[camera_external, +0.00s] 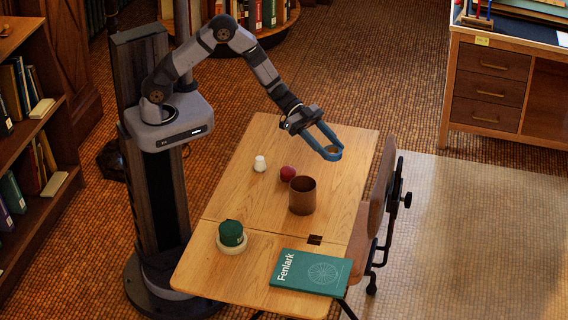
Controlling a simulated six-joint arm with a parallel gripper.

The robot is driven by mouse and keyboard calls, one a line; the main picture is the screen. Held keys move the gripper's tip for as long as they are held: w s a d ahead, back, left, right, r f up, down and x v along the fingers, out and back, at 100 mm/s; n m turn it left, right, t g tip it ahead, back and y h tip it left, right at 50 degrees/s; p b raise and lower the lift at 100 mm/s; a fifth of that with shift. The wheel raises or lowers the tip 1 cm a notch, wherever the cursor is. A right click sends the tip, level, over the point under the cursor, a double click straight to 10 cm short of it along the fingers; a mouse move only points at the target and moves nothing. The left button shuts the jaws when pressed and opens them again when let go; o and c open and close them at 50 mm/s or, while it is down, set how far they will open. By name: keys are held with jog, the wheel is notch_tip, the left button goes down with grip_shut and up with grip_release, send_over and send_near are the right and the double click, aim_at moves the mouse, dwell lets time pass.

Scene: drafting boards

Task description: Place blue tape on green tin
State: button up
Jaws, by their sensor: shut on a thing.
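My gripper (328,148) has long blue fingers and is above the far right part of the wooden table. It is shut on the blue tape (331,156), a small blue ring at the fingertips, clear of the tabletop. The fingers and the tape are close in colour, so their edges are hard to separate. The green tin (231,232) is a short dark green cylinder at the near left of the table. It stands in or on a cream round base (232,247); I cannot tell which. My gripper is far from the tin, up and to the right.
A brown cup (302,198) stands mid-table between gripper and tin. A dark red object (288,173) and a small white object (260,163) are behind it. A green book (311,273) lies at the near right edge. A chair (376,205) stands at the right side.

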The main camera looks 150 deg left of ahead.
jog(key=w+d+r+m+h+p, duration=0.3)
jog(key=w+d+m+h, duration=0.15)
jog(key=w+d, duration=0.9)
notch_tip(320, 180, up, 4)
jog(key=m+g+h+p, duration=0.1)
jog(key=m+g+h, duration=0.6)
jog(key=m+h, duration=0.4)
send_over(234, 225)
jog(key=shift+s+f+p, duration=0.1)
jog(key=shift+f+p, duration=0.35)
jog(key=shift+f, duration=4.45)
jog(key=shift+f, duration=0.25)
jog(key=o, duration=1)
jog(key=shift+r, duration=0.1)
jog(key=shift+o, duration=0.2)
